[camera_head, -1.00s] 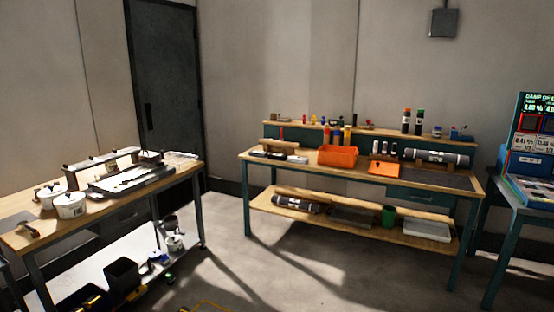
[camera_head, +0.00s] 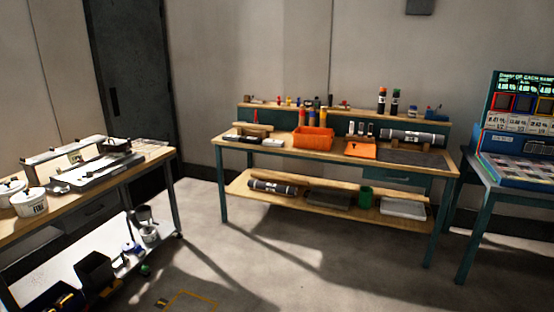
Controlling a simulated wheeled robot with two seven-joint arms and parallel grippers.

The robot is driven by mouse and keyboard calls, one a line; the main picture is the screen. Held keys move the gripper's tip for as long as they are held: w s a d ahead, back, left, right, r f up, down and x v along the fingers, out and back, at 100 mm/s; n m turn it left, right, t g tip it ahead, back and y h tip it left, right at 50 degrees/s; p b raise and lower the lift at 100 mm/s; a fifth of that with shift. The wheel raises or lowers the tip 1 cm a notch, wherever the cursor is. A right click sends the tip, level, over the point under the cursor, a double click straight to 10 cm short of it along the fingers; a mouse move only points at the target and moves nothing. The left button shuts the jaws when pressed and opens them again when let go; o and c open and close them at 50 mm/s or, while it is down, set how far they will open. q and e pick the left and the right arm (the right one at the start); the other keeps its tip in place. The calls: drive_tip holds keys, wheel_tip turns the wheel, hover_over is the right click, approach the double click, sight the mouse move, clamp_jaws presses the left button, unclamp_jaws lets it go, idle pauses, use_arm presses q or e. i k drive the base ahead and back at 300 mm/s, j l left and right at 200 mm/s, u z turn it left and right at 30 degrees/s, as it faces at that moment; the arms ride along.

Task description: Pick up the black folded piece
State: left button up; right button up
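A dark, flat piece (camera_head: 329,199) lies on the lower shelf of the middle workbench, between a grey roll (camera_head: 273,186) and a green cup (camera_head: 365,196). It may be the black folded piece, but it is too small to tell whether it is folded. A dark flat sheet (camera_head: 416,158) also lies on the right part of the bench top, in front of another grey roll (camera_head: 413,137). Neither of my grippers is in view.
The middle workbench (camera_head: 285,150) carries an orange bin (camera_head: 313,138) and an orange folded piece (camera_head: 361,150). A left table (camera_head: 78,210) with white pots and a right table (camera_head: 500,185) with a display flank it. The floor (camera_head: 300,262) before the bench is clear.

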sight(254, 140)
drive_tip(key=i, duration=1.9)
drive_tip(key=i+j, duration=0.1)
drive_tip(key=i, duration=1.8)
drive_tip(key=l+z, duration=0.05)
drive_tip(key=l, duration=0.05)
